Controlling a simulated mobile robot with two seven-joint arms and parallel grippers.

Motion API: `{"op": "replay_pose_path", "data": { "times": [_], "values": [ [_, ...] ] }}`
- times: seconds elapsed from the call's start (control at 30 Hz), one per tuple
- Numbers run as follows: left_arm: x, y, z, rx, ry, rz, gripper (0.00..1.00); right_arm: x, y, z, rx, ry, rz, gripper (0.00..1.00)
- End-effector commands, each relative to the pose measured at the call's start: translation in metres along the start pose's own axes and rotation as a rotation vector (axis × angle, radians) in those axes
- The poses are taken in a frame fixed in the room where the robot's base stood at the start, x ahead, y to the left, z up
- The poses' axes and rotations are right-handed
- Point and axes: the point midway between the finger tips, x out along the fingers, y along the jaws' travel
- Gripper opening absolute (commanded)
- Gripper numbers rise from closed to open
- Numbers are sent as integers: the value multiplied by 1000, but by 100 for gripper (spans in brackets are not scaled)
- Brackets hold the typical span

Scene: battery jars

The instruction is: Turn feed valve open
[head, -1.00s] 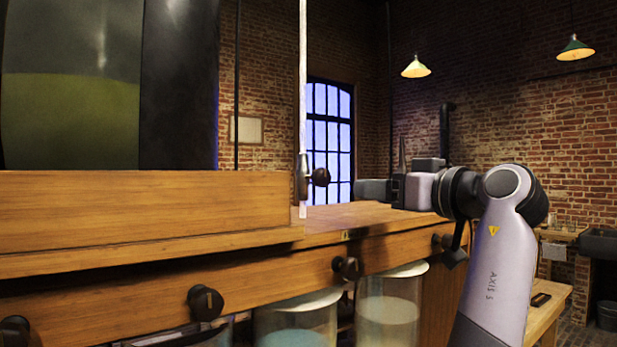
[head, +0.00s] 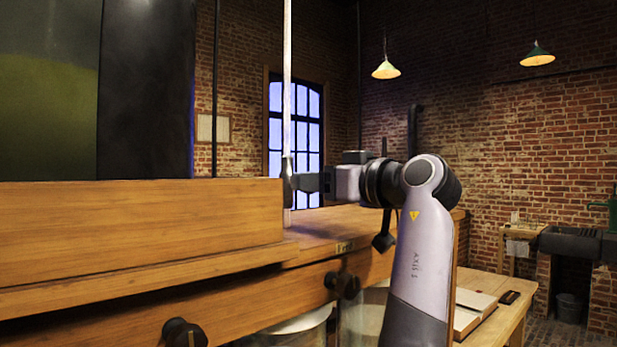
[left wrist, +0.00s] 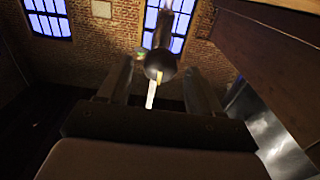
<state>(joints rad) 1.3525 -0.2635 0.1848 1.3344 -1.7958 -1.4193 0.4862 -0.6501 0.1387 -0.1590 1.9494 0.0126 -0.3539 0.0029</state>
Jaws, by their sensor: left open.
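The feed valve (head: 287,180) sits on a thin pale vertical pipe (head: 287,90) that rises above the wooden bench. The fingers stand on either side of the knob. I cannot tell whether they touch it. My right gripper is in neither view.
A wooden bench (head: 140,225) with a raised ledge fills the left. Dark knobs (head: 184,333) line its front, and a tall tank with greenish liquid (head: 48,110) stands above it. A lower side table (head: 515,315) and a dark basin (head: 570,243) are at right.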

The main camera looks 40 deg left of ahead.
Motion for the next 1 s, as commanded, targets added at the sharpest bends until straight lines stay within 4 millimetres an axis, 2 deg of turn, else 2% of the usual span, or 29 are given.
{"op": "replay_pose_path", "data": {
  "times": [0.1, 0.2, 0.5, 0.53, 0.6, 0.7, 1.0],
  "values": [
    [17, 0, -1, 1, -1, -3, 64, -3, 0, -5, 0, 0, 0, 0],
    [24, 0, 0, 1, 0, -1, 64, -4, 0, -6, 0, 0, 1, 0],
    [28, 0, 0, 1, 0, 0, 64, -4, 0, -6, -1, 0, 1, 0],
    [28, 0, 0, 1, 0, 0, 61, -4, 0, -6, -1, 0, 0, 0],
    [28, 0, 0, 1, 0, 0, 38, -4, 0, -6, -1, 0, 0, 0],
    [28, 0, 0, 1, 0, 0, 10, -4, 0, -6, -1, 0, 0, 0],
    [28, 0, 0, -27, 2, -1, 10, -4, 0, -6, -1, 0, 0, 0]
  ]
}}
